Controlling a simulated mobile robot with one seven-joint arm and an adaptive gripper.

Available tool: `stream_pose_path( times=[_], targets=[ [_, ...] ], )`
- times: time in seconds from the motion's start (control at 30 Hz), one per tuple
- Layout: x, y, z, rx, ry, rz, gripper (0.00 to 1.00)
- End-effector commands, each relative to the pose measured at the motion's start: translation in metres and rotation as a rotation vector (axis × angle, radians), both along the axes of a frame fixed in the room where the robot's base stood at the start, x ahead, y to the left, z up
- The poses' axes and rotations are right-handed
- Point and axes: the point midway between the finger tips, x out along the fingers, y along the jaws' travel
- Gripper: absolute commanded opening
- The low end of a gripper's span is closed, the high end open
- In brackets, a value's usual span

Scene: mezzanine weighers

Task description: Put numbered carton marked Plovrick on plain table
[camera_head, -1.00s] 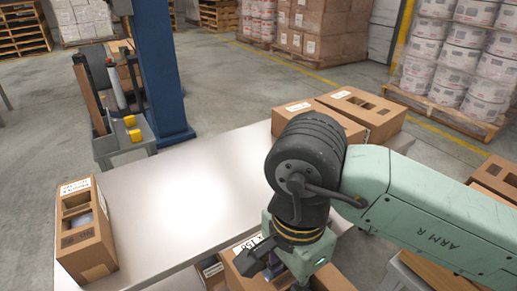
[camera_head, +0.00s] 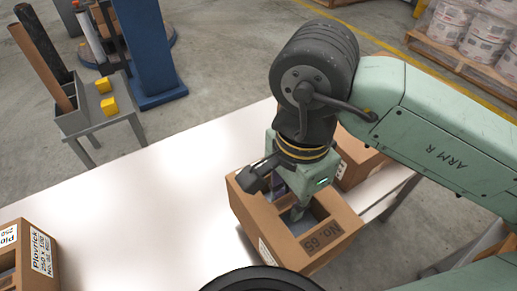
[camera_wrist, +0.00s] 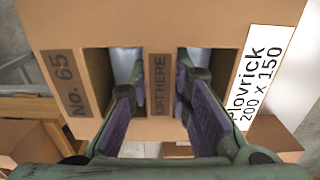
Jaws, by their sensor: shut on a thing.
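My gripper (camera_head: 290,198) is shut on the middle strip of a brown carton (camera_head: 263,222) marked "No. 65". In the wrist view the carton (camera_wrist: 215,30) has a white label reading "Plovrick 200 x 150". My two fingers (camera_wrist: 160,92) stand in its two top openings, either side of the strip reading "LIFT HERE". The carton looks upright and shows over the right part of the white-topped table (camera_head: 150,190). Its underside is hidden, so I cannot tell how high it is. The tabletop's middle is bare.
Another carton (camera_head: 38,245), also labelled Plovrick but "250 x 150", stands at the table's left end. Another brown carton (camera_head: 357,160) is behind the held one. A grey stand (camera_head: 90,115) with yellow blocks and a blue post (camera_head: 145,50) are beyond the table.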

Motion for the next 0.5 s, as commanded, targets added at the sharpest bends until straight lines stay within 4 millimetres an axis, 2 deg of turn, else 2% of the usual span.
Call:
stream_pose_path(
  times=[0.17, 0.5],
  targets=[
    [0.023, 0.011, -0.001, -0.002, 0.002, 0.003, 0.00],
    [0.106, 0.048, -0.009, -0.001, 0.001, 0.003, 0.00]
  ],
)
